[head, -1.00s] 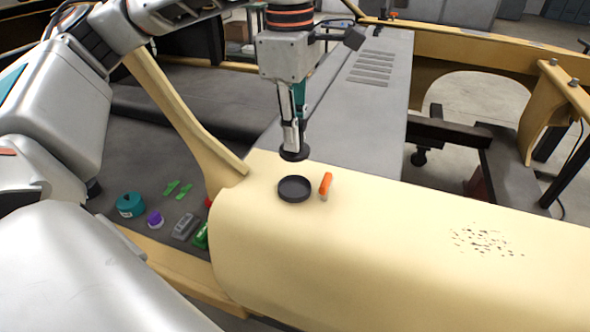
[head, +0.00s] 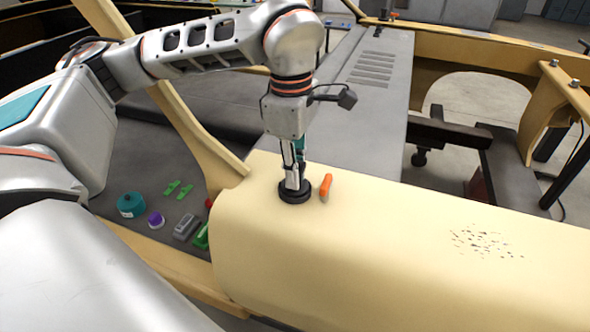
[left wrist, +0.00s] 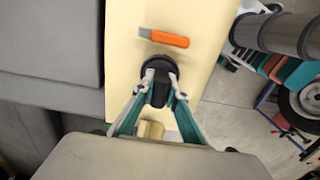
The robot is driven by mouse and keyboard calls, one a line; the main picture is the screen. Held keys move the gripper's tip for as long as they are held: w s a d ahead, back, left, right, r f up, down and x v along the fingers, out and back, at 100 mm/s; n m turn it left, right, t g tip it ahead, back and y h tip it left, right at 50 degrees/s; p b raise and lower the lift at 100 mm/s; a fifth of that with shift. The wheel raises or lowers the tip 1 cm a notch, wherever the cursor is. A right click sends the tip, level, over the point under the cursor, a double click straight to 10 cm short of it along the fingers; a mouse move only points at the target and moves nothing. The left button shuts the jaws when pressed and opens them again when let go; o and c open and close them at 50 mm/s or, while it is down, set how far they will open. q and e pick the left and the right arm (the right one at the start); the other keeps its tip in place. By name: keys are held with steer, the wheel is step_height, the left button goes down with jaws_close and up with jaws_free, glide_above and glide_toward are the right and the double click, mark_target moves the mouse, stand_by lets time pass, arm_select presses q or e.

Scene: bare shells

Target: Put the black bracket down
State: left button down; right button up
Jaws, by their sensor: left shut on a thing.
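My left gripper (head: 293,183) points straight down at the yellow shell (head: 400,240) and is shut on the black bracket. The bracket (left wrist: 160,95) shows as a dark piece between the two fingers in the left wrist view. A round black dish (head: 295,198) lies on the shell directly under the fingers, and its rim also shows in the left wrist view (left wrist: 158,61). The bracket's lower end is at the dish; black against black, I cannot tell whether it touches the dish's floor. My right gripper is not in view.
An orange-handled tool (head: 326,186) lies just right of the dish. On the grey surface at lower left are a teal tape roll (head: 131,204), a purple item (head: 155,219), a grey block (head: 186,227) and green pieces. The shell's right part is clear apart from dark specks.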

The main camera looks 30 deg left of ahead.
arm_select(q)
steer(key=shift+f, duration=0.3)
steer(key=c, duration=2)
jaws_free()
steer(key=r, duration=1.2)
steer(key=shift+a+r, duration=0.25)
steer(key=shift+r, duration=0.1)
steer(key=shift+s+f, duration=0.1)
steer(key=shift+s, duration=0.05)
